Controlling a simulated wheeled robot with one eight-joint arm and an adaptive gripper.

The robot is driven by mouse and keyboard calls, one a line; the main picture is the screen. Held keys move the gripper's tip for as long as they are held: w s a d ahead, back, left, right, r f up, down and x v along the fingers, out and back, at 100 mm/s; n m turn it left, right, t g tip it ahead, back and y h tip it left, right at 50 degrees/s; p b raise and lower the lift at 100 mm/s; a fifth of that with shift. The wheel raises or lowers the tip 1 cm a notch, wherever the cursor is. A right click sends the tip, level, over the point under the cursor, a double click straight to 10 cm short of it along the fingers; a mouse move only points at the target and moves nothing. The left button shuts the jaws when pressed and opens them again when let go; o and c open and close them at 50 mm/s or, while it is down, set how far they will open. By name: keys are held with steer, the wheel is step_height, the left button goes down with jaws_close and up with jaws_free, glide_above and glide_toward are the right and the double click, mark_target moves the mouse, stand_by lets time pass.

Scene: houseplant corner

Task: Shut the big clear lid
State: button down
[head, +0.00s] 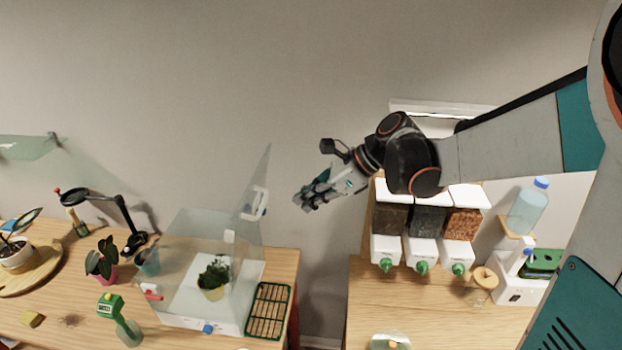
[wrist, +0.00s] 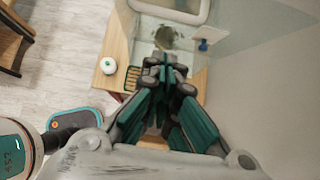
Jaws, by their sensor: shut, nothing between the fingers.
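The clear plant box (head: 185,265) stands on the left table, with a white base and a potted plant (head: 213,278) inside. Its big clear lid (head: 258,170) stands raised, seen nearly edge-on at the box's right side. A white handle (head: 259,204) sits on the lid. My gripper (head: 303,200) is shut and empty, a little right of the handle and apart from it in the head view.
A green-rimmed tray (head: 268,311) lies right of the box. A spray bottle (head: 120,320), small pots and a black lamp (head: 127,215) stand to the left. Dispensers (head: 424,225) fill the right table's back. A gap separates the tables.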

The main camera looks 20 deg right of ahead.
mark_target(255, 219)
steer(key=w+a+f+p, duration=0.1)
steer(key=w+a+f, duration=0.1)
steer(key=a, duration=0.3)
steer(key=shift+w+a, duration=0.15)
steer(key=shift+a, duration=0.15)
steer(key=shift+a, duration=0.1)
